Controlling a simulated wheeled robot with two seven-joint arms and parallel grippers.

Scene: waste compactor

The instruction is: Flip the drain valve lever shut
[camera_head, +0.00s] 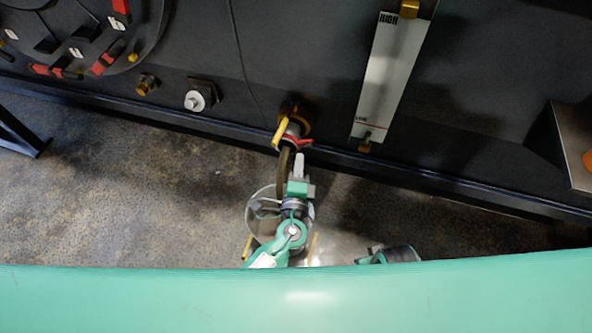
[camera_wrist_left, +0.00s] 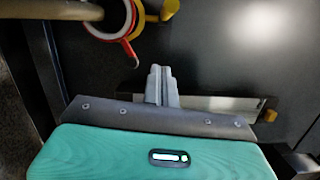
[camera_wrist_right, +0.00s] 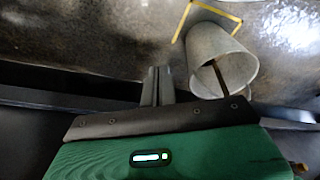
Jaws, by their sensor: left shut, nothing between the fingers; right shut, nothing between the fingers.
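The drain valve (camera_head: 296,112) sits low on the dark machine wall in the head view. In the left wrist view the lever (camera_wrist_left: 133,52) and red ring (camera_wrist_left: 132,22) are at the top, ahead of the fingers. My left gripper (camera_head: 299,158) is shut and empty, just below the valve and apart from the lever. It also shows in the left wrist view (camera_wrist_left: 161,70). My right gripper (camera_wrist_right: 158,72) is shut and empty, near the bucket.
A hose (camera_head: 283,172) runs down from the valve towards a grey bucket (camera_head: 254,222) on the floor, which also shows in the right wrist view (camera_wrist_right: 213,55). A white level gauge (camera_head: 385,80) is at right. A round knob (camera_head: 195,101) is at left. A black ledge (camera_head: 420,175) runs along the wall's base.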

